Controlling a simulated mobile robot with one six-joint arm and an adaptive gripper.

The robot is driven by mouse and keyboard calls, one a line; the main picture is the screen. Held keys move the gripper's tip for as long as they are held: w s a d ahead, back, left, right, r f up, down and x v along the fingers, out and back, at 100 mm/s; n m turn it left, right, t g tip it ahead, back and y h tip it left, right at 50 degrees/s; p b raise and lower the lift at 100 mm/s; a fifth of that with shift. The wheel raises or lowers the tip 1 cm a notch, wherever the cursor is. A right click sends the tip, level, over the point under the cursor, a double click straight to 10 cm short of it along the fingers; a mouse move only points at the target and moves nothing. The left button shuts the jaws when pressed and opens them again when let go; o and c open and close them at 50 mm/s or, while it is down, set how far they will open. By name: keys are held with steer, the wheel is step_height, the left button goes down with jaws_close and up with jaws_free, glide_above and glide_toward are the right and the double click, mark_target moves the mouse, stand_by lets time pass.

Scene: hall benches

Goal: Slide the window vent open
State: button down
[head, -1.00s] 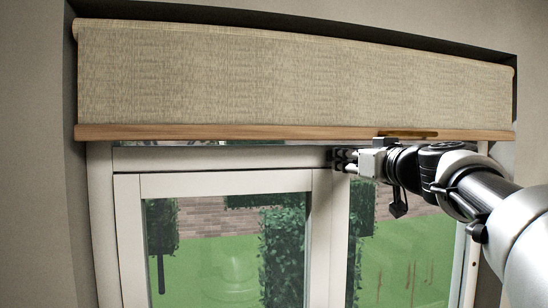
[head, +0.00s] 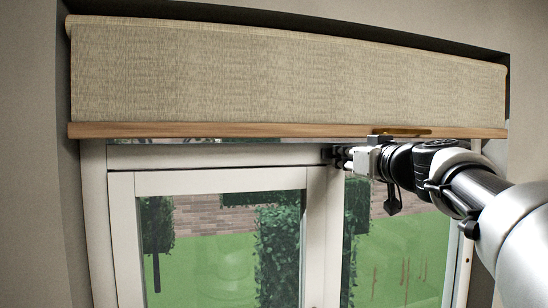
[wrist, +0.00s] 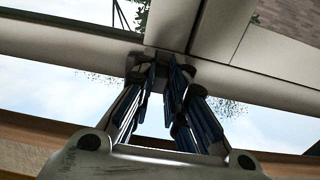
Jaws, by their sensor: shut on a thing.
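The white window (head: 218,182) fills the lower part of the head view, with a pale horizontal rail (head: 215,156) along its top under the blind. My gripper (head: 335,156) is at this rail, above the middle post, coming in from the right. In the wrist view my gripper (wrist: 162,68) has its dark, blue-padded fingers close together at the white frame (wrist: 75,45). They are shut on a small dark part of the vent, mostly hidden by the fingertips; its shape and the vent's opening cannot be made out.
A beige blind (head: 285,78) with a wooden bottom bar (head: 220,130) hangs just above my gripper and wrist, leaving little room there. A brass-coloured piece (head: 403,131) sits on the bar. Walls stand at both sides. Greenery and brick show through the glass.

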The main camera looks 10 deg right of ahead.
steer(key=shift+a, duration=0.1)
steer(key=a+b, duration=0.2)
steer(key=a, duration=0.4)
steer(key=shift+s+a+b, duration=0.1)
steer(key=shift+a+b, duration=0.05)
steer(key=shift+b, duration=0.2)
steer(key=shift+d, duration=0.2)
steer(key=c, duration=1.6)
jaws_free()
steer(key=shift+a, duration=0.25)
steer(key=shift+d, duration=0.1)
